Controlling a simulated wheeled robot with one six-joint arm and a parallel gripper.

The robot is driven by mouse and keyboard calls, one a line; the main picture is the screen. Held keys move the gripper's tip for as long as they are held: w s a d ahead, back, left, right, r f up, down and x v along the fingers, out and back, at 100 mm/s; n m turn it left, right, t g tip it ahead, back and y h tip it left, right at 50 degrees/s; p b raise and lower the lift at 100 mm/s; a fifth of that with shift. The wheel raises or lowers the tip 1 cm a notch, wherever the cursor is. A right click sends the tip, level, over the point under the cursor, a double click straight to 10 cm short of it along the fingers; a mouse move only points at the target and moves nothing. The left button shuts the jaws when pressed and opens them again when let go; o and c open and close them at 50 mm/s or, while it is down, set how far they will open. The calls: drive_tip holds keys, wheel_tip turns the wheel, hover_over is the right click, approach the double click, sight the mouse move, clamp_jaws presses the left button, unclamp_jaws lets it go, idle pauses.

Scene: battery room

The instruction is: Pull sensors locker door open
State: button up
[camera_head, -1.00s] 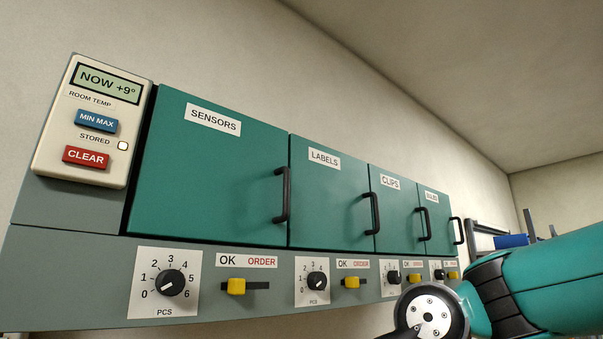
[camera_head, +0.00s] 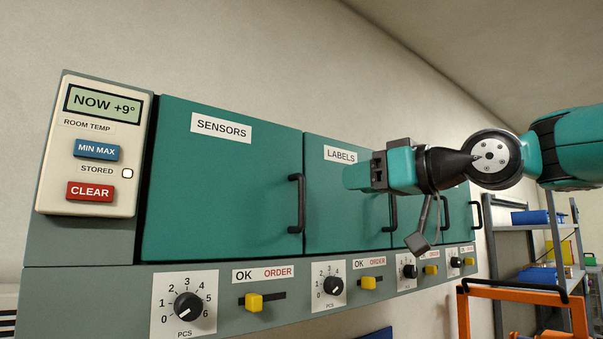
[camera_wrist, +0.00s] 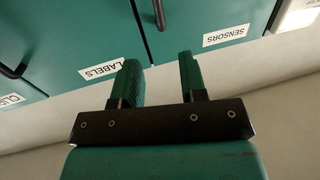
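The sensors locker door (camera_head: 220,190) is a green panel with a white SENSORS label, shut, at the left of the locker row. Its black vertical handle (camera_head: 297,203) is on its right edge. My gripper (camera_head: 352,177) is in front of the labels locker, to the right of that handle and apart from it. In the wrist view my gripper (camera_wrist: 160,80) has two green fingers spread with an empty gap between them. The sensors door (camera_wrist: 200,22) and its handle (camera_wrist: 159,14) show beyond the fingertips, with the picture turned nearly upside down.
The labels door (camera_head: 325,215) is shut beside the sensors door. A room-temperature panel (camera_head: 95,150) is at the left. Dials and yellow sliders (camera_head: 253,302) line the strip below. An orange frame (camera_head: 525,296) and shelves (camera_head: 525,235) stand at the right.

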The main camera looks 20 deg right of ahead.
sight(304, 189)
drive_tip(key=p+x, duration=0.5)
drive_tip(key=x, duration=0.7)
drive_tip(key=shift+w+a+f, duration=0.1)
drive_tip(key=shift+w+a+f+p, duration=0.1)
drive_tip(key=shift+w+a+p, duration=0.05)
drive_tip(key=shift+w+p, duration=0.2)
drive_tip(key=shift+c, duration=0.4)
clamp_jaws()
